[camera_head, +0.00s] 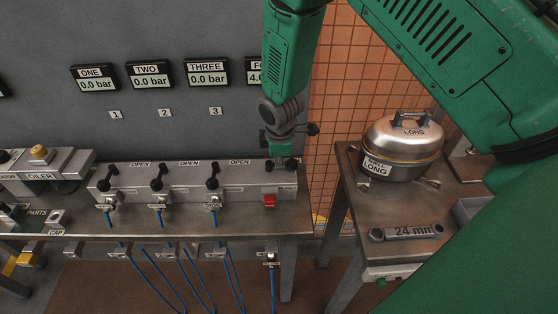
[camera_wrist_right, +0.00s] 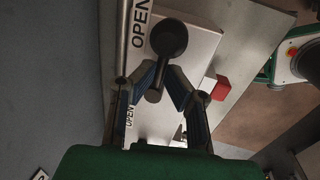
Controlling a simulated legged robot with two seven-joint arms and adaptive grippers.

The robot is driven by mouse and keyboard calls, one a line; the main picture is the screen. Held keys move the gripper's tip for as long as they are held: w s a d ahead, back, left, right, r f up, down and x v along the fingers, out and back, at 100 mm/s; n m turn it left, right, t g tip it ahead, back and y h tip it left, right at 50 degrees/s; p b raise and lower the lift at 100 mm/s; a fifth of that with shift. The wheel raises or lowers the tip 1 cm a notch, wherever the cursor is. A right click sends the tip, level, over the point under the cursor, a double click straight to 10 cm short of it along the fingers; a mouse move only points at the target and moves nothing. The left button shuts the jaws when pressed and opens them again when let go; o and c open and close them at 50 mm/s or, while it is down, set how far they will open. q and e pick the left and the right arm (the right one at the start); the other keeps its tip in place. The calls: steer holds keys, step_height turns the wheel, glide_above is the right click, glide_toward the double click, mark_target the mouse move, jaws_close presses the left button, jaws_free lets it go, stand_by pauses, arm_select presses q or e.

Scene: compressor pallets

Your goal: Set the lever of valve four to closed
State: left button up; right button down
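The valve block (camera_head: 240,185) stands on the bench along the wall, with black ball-knob levers for several valves. Valve four's lever is at its right end, mostly hidden by my right gripper (camera_head: 283,160) in the head view. In the right wrist view its black knob (camera_wrist_right: 169,40) and short stem (camera_wrist_right: 154,95) lie between the two fingers of my right gripper (camera_wrist_right: 162,74). The display for four (camera_head: 254,74), partly covered by my arm, reads 4-point-something. My left gripper is not in view.
The other levers (camera_head: 213,170) stand to the left with OPEN labels above; displays one, two and three read 0.0 bar. A red button (camera_head: 269,200) sits on the block's front near valve four. A right-hand table (camera_head: 350,205) holds a metal pot (camera_head: 402,150) and a wrench (camera_head: 408,232).

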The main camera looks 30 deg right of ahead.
steer(key=shift+s+d+f, duration=0.15)
steer(key=shift+s+d, duration=0.1)
steer(key=shift+s, duration=0.05)
steer(key=c, duration=2.2)
jaws_free()
steer(key=o, duration=0.6)
steer(key=shift+w+d+f, duration=0.1)
steer(key=shift+w+d, duration=0.1)
steer(key=shift+w, duration=0.05)
steer(key=v, duration=1.1)
steer(key=shift+d+r, duration=0.15)
steer(key=shift+r, duration=0.2)
